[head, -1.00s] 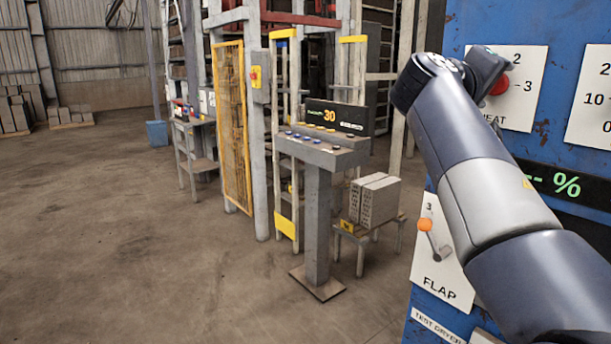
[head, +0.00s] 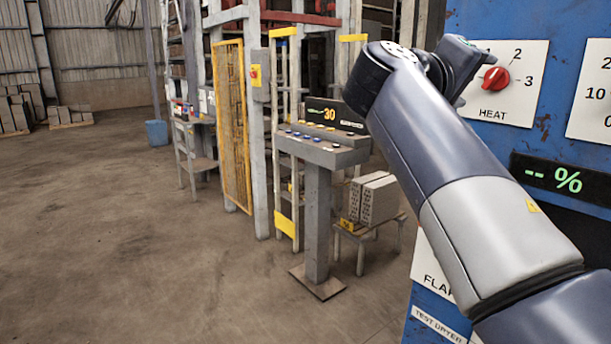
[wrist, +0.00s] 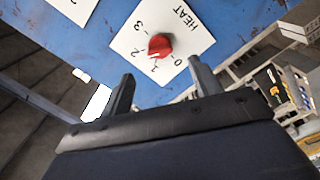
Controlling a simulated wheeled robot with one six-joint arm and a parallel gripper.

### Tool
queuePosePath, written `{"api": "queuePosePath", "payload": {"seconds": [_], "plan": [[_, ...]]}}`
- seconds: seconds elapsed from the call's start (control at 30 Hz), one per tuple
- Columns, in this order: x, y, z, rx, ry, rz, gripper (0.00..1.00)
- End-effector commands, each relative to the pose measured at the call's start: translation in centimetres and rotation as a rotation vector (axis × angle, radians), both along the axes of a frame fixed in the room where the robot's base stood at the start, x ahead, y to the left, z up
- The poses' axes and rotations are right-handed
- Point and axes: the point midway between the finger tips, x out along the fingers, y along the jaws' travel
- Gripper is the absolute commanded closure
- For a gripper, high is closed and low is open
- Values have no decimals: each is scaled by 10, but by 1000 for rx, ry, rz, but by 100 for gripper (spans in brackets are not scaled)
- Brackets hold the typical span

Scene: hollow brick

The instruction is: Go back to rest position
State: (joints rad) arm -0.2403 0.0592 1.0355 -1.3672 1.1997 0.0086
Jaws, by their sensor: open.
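My gripper (wrist: 160,88) is open and empty in the wrist view, its two fingers apart. Beyond the fingertips is the red HEAT knob (wrist: 160,46) on its white plate, with a gap between knob and fingers. In the head view the HEAT knob (head: 496,79) shows clear on the blue panel (head: 575,100). My arm crosses the right side, and its wrist end is left of the HEAT plate. The gripper's fingers are not clearly seen in the head view.
A grey control desk (head: 322,150) on a post stands in the middle. Grey hollow bricks (head: 375,200) sit on a low stand behind it. A yellow mesh guard (head: 232,125) stands further left. The floor (head: 110,240) at left is clear.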

Motion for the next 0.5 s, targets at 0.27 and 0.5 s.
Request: {"api": "queuePosePath", "payload": {"seconds": [0.27,0.5], "plan": [[28,-37,1,-1,1,-4,40],[54,-71,2,-5,5,-3,40]]}}
